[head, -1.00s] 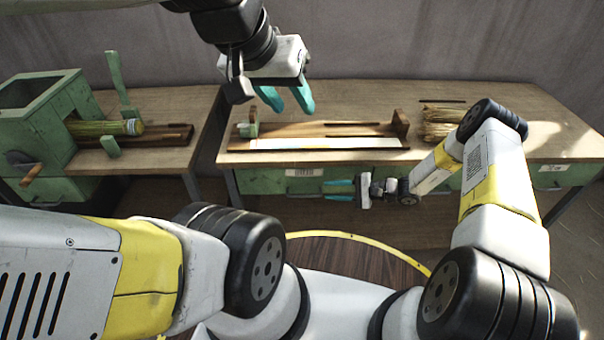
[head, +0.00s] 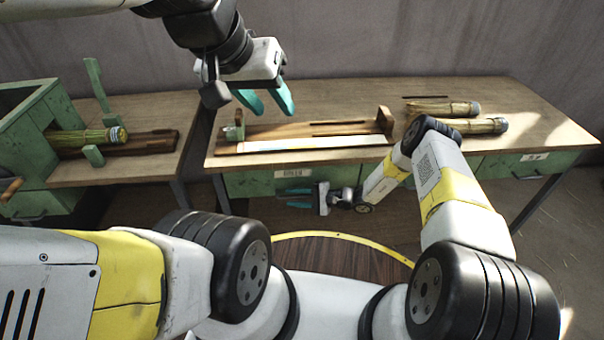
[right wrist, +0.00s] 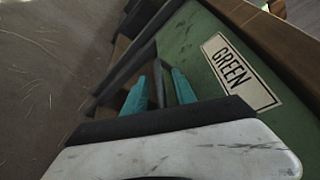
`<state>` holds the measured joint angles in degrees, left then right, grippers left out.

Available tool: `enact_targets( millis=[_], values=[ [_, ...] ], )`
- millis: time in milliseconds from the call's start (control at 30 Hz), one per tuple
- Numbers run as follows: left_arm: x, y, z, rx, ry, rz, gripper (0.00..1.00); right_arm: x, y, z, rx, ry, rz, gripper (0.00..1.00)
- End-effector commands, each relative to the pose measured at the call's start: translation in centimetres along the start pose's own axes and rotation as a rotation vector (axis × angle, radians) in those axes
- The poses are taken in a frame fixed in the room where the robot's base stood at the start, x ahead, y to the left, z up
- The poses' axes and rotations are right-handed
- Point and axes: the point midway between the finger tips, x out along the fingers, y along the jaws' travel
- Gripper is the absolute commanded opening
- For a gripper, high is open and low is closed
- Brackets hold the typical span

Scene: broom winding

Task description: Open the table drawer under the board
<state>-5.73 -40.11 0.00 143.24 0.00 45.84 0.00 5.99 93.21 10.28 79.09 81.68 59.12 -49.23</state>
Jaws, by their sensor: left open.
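The board (head: 330,142), a long wooden fixture with a white strip along its front, lies on the middle table. The green drawer front (head: 249,184) is under it and looks flush with the table. Its pale label (head: 293,173) reads GREEN in the right wrist view (right wrist: 238,72). My right gripper (head: 295,191) is in front of the drawer, just below the label. Its teal fingers (right wrist: 158,88) are apart, with a dark grey bar visible between them; I cannot tell if they touch it. The drawer handle is not clear. My left gripper (head: 265,102) is open and empty above the board.
Two straw bundles (head: 443,108) lie on the table's right side. A green machine (head: 35,135) holding another bundle (head: 90,137) stands on the left table. Another drawer (head: 508,166) is at the right. A gap separates the two tables.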

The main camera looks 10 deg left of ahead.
Motion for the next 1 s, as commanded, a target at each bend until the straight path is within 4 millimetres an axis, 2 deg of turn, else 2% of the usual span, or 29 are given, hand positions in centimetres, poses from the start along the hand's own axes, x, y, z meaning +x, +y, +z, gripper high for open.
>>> enact_targets(
  millis=[133, 300, 1000],
  values=[
    [0.00, 0.00, 0.00, 0.000, 0.000, 0.000, 0.42, -0.02, -0.01, 0.00, 0.000, 0.000, 0.000, 0.33],
    [0.00, 0.00, 0.00, 0.000, 0.000, 0.000, 0.42, -0.03, -0.01, 0.01, 0.000, 0.000, 0.000, 0.00],
    [0.00, 0.00, 0.00, 0.000, 0.000, 0.000, 0.42, -0.07, -0.01, 0.01, 0.000, -0.001, 0.000, 0.00]
  ],
)
